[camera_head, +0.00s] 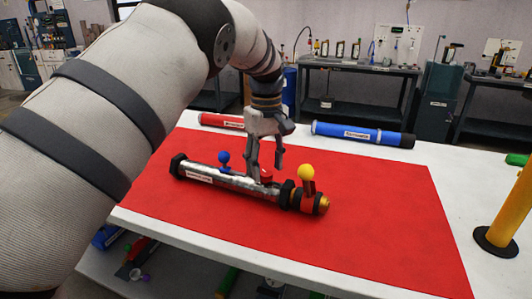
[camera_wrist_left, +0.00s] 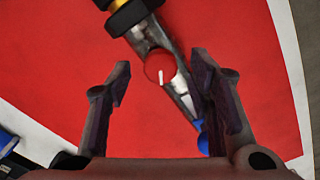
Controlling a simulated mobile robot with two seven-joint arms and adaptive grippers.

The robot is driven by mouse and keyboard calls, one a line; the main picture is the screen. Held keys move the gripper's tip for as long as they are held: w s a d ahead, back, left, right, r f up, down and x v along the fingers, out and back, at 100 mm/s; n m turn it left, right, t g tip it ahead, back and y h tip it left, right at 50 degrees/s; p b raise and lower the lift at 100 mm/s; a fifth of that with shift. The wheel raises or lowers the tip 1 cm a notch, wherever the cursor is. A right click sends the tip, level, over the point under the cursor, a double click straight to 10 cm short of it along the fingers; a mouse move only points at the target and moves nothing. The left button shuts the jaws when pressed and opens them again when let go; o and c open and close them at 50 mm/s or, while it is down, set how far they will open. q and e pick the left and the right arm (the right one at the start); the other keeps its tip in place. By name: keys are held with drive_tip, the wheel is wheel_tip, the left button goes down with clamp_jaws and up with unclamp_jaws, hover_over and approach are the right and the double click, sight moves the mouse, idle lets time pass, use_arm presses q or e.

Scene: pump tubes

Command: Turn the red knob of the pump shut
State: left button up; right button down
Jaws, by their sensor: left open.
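The pump (camera_head: 225,181) is a silver tube lying on a red mat (camera_head: 370,220). It has a black cap at its left end, a blue ball knob (camera_head: 224,157) on top, and a yellow ball handle (camera_head: 306,172) near its black, red and brass right end. The red knob (camera_head: 267,176) sits on the tube between them, partly beside my gripper's finger. In the left wrist view the red knob (camera_wrist_left: 160,68) shows a white line, between and beyond the fingertips. My left gripper (camera_head: 266,165) is open above the pump, its fingers apart from the knob in the wrist view.
A red tube (camera_head: 221,121) and a blue tube (camera_head: 362,134) lie along the table's back edge. A yellow post (camera_head: 511,215) on a black base stands at the right. The mat's right part is clear. Benches with equipment stand behind.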

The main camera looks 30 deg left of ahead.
sight(266, 172)
use_arm(q)
wheel_tip(266, 172, up, 11)
idle(0.5)
